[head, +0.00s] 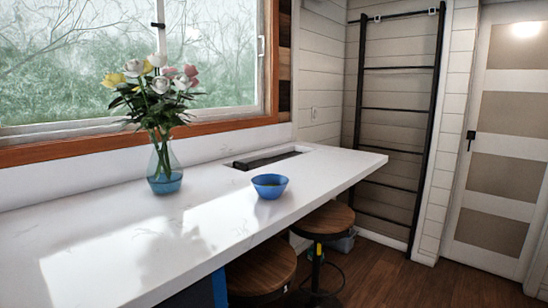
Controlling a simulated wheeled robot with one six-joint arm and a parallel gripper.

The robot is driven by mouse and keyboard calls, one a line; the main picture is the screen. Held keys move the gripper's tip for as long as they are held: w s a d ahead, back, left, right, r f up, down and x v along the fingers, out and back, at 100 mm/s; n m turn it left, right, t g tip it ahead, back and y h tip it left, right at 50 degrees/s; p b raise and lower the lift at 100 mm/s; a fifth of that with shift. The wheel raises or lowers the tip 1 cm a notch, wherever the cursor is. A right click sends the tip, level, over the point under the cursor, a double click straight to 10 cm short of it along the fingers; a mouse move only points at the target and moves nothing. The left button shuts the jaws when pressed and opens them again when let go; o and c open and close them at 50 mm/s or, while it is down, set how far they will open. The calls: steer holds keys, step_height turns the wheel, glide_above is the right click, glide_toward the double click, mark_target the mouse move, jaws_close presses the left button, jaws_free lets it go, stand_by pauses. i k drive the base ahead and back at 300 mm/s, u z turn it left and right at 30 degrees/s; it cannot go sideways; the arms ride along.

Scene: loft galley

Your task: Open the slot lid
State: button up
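A long dark slot (268,158) is set into the white counter (215,210), near the wall and toward the counter's far end. A dark strip runs along it. I cannot tell from here whether this strip is the lid or the inside of the slot. My gripper is not in view.
A blue bowl (270,186) stands on the counter just in front of the slot. A glass vase (165,172) with flowers stands to the left. The counter's near left is clear. Two wooden stools (325,219) stand under the front edge. A black ladder (393,108) leans behind.

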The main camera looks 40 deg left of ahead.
mark_target(243, 167)
steer(key=z, duration=0.1)
steer(key=i, duration=1.5)
steer(key=u, duration=0.5)
steer(key=i, duration=0.8)
steer(key=u, duration=1.7)
steer(key=i, duration=1.2)
steer(key=u, duration=0.35)
